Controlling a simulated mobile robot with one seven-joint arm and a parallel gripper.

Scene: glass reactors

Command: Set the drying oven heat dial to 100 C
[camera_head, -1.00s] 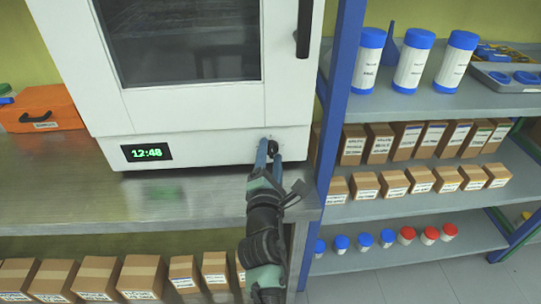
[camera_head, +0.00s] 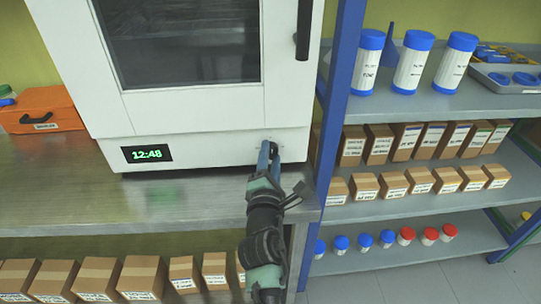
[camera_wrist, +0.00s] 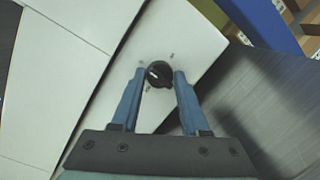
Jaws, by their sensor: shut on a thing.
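The white drying oven (camera_head: 200,115) stands on the metal bench. Its green display (camera_head: 147,153) reads 12:48. The black heat dial (camera_wrist: 158,74) is on the oven's lower front panel, with a light pointer line on its face and small marks around it that are too small to read. My gripper (camera_head: 269,150) is at the lower right of the oven front. In the wrist view its blue fingers (camera_wrist: 157,82) are on both sides of the dial, shut on it. In the head view the fingers mostly hide the dial.
The oven door has a dark window and a black handle (camera_head: 303,28). A blue shelf post (camera_head: 338,95) stands close to the right of my gripper, with shelves of bottles and boxes beyond. An orange case (camera_head: 42,110) lies to the left. The bench (camera_head: 150,205) before the oven is clear.

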